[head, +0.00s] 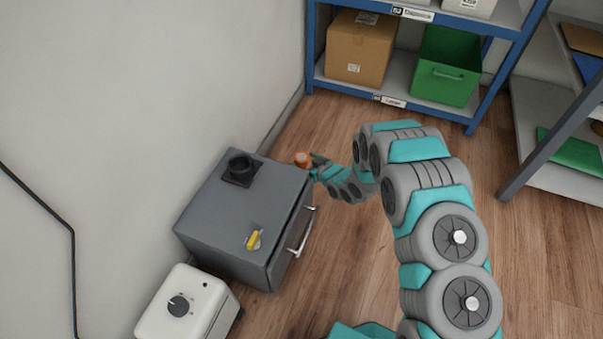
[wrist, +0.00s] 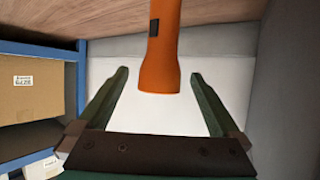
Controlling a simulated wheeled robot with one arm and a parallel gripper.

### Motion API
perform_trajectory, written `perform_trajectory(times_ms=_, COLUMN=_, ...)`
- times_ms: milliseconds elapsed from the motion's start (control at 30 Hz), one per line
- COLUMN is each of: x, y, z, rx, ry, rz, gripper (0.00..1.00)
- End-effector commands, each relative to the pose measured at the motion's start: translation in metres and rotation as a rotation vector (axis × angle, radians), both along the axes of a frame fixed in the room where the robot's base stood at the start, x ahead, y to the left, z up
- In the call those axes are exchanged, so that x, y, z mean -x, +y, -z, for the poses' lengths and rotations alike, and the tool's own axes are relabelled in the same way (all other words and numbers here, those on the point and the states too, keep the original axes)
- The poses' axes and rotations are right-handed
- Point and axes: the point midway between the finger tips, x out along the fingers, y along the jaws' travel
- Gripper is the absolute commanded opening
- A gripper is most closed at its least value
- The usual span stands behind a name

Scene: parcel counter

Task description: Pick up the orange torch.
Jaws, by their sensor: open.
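The orange torch (wrist: 159,55) shows in the wrist view, reaching down from the top edge, with a dark switch patch on its side. Its wide end lies in the picture between the two fingers of my gripper (wrist: 160,73), with a visible gap on both sides. My gripper is open and not closed on it. In the head view a small part of the torch (head: 302,158) shows at the far right corner of the grey cabinet, right beside my gripper (head: 314,167). What the torch rests on is hidden.
The grey cabinet (head: 220,205) carries a black fitting (head: 240,168) and a yellow-handled switch (head: 254,239); its handle (head: 301,231) faces right. A white box with a dial (head: 180,305) stands nearer. A blue shelf (head: 390,102) holds a cardboard box (head: 360,46) and green bin (head: 447,66).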

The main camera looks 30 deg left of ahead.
Motion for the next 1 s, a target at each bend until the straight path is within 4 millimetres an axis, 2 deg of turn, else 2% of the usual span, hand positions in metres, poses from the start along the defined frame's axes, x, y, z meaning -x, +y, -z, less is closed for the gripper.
perform_trajectory(times_ms=400, x=-0.02, y=0.04, z=0.022, rx=-0.001, ry=-0.002, rz=-0.002, gripper=1.0)
perform_trajectory(times_ms=667, x=-0.021, y=0.041, z=0.022, rx=-0.002, ry=-0.001, rz=-0.001, gripper=1.0)
perform_trajectory(times_ms=1000, x=-0.021, y=0.041, z=0.022, rx=-0.001, ry=0.0, rz=0.0, gripper=0.62)
